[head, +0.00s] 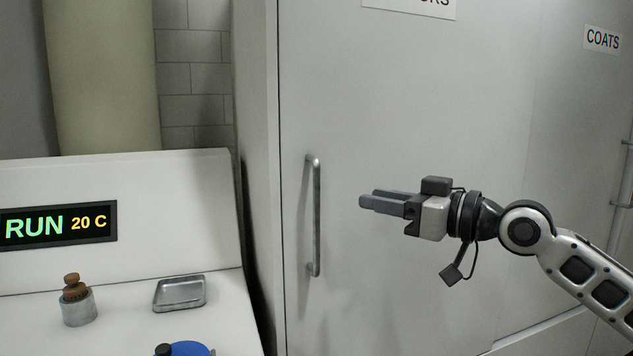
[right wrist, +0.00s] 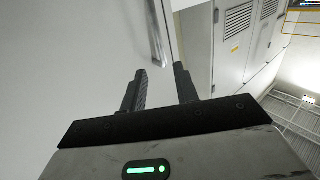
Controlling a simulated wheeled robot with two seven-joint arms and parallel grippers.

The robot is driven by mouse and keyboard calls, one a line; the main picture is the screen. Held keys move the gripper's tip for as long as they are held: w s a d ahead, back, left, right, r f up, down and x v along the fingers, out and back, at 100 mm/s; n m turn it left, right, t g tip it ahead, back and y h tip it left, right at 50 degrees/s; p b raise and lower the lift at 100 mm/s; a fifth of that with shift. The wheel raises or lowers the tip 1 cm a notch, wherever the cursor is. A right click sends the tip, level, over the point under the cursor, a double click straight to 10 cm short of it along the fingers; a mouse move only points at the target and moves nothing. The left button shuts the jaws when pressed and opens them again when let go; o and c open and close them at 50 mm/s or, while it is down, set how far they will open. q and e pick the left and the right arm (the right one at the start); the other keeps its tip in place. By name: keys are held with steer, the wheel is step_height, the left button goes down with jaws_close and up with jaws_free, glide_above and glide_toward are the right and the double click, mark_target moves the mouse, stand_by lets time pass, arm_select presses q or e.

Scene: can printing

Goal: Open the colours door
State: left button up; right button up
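The tall pale door (head: 420,100) carries a sign (head: 410,4) cut off by the top of the head view; only its last letters show. The door looks shut. Its vertical metal bar handle (head: 316,215) is near the door's left edge. My right gripper (head: 363,202) is to the right of the handle, pointing left towards it, apart from it. In the right wrist view its two fingers (right wrist: 160,72) stand apart with nothing between them, and the handle (right wrist: 157,35) shows beyond the tips. My left gripper is not in view.
A COATS door (head: 602,39) with its own handle is at the right. At the left, a white console has a RUN 20 C display (head: 58,225), a metal tray (head: 180,293), a small metal pot (head: 79,308) with a brown top and a blue object (head: 190,349).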

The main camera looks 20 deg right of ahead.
mark_target(319, 188)
steer(key=p+x, duration=0.3)
steer(key=x, duration=1)
jaws_close()
